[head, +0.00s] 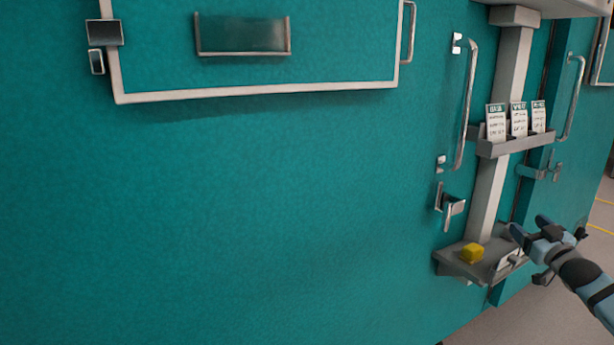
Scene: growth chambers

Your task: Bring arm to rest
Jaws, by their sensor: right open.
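My right gripper (527,230) comes in from the lower right in the head view. It is open, with nothing seen between its fingers. It is beside the right part of a small grey shelf (458,268) on the teal wall. A yellow block (472,253) sits on that shelf, to the left of the gripper and apart from it. A small pale holder (508,259) stands on the shelf just below the gripper's fingers; I cannot tell whether they touch. My left gripper is not in view.
A grey post (490,190) carries a rack (513,145) with three white cards. Tall door handles (467,105) and (572,98) a second handle flank it. A latch (450,206) juts out left of the post. The floor (530,322) at the lower right looks clear.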

